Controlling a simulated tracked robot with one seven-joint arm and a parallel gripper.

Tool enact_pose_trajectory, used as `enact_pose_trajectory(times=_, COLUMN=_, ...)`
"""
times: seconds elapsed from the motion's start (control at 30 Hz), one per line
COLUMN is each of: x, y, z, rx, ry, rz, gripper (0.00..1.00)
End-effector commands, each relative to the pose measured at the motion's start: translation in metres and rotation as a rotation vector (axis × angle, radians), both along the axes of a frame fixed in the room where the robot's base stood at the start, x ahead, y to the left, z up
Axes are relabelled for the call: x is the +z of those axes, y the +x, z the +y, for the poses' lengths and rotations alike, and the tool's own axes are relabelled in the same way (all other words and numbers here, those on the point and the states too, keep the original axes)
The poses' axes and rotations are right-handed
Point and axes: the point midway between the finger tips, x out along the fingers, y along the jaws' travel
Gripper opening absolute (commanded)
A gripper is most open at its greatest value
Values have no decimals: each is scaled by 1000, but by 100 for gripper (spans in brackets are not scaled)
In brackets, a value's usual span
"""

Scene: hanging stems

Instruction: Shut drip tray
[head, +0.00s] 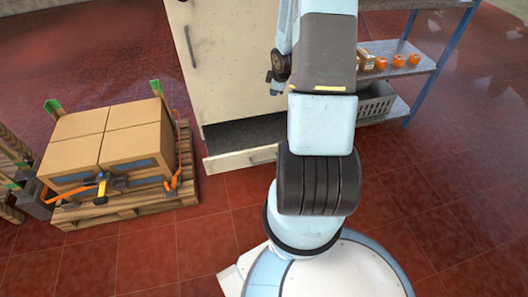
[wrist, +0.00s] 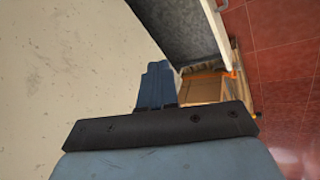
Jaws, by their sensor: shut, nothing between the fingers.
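The drip tray (head: 242,158) is a low drawer at the foot of a cream cabinet (head: 228,60). It is pulled out, and its dark grey inside shows behind a pale front panel with a handle slot. My arm covers its right part in the head view. In the wrist view, the tray (wrist: 213,28) runs across the upper right, with the cabinet face (wrist: 70,70) at the left. My gripper (wrist: 155,68) is shut and empty, its fingertips close to the tray's grey inside in the picture. Whether they touch it I cannot tell. My fingertips are hidden in the head view.
A wooden pallet (head: 130,207) with cardboard boxes (head: 105,140) and orange straps stands left of the tray. A shelf rack (head: 410,68) with orange items and a grey crate (head: 375,103) stands at the right. Red tiled floor is clear in front of the tray.

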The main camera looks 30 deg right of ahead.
Motion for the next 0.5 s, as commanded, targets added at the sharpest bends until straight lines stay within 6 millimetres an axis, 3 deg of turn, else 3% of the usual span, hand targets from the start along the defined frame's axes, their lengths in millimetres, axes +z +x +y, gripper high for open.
enact_pose_trajectory(times=0.03, x=-21, y=-4, z=-4, rx=20, ry=10, rz=5, gripper=0)
enact_pose_trajectory(times=0.1, x=-45, y=-7, z=-7, rx=55, ry=19, rz=0, gripper=0)
enact_pose_trajectory(times=0.5, x=-178, y=-46, z=-4, rx=225, ry=95, rz=-65, gripper=0)
